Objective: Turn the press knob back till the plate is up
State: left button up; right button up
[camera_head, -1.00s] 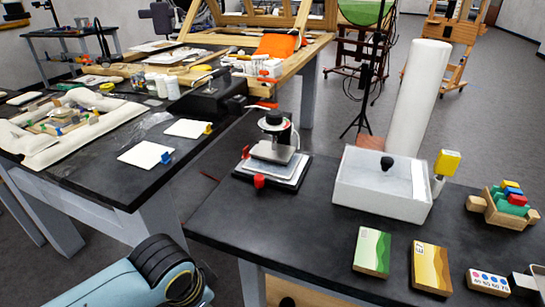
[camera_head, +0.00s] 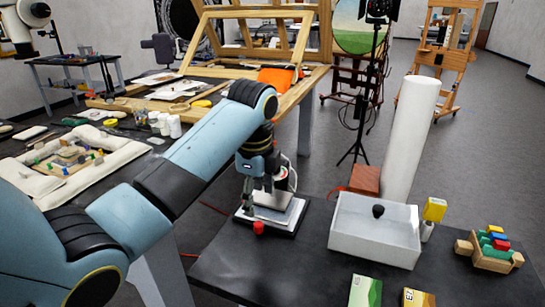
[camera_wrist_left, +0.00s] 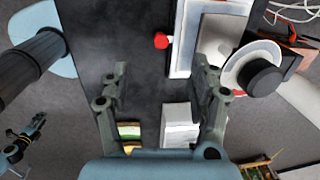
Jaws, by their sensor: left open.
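The press (camera_head: 272,200) stands on the black table, with a grey plate (camera_head: 277,203) over a pale sheet on its base. The plate also shows in the left wrist view (camera_wrist_left: 222,36); any gap beneath it is unclear. The black press knob (camera_wrist_left: 263,78), with a white ring around it, lies right of both fingers in the left wrist view. In the head view my arm partly hides the press top. My left gripper (camera_head: 256,185) points down beside the press on its left. Its fingers (camera_wrist_left: 161,75) are apart with nothing between them. My right gripper is out of view.
A red knob (camera_head: 258,228) sits at the press base's front edge.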

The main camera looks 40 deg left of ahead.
pick_arm(q)
jog(key=w+a+r+m+g, duration=0.1)
jog(key=w+a+r+m, duration=0.2)
jog(key=w+r+m, duration=0.65)
jog(key=shift+n+h, duration=0.4)
jog(key=shift+n, duration=0.35)
jog(key=f, duration=0.7)
jog(key=shift+w+f+p, duration=0.25)
jog(key=shift+w+p, duration=0.15)
jog(key=c, duration=1.1)
jog(key=shift+c, duration=0.2)
jog(key=shift+r, duration=0.1)
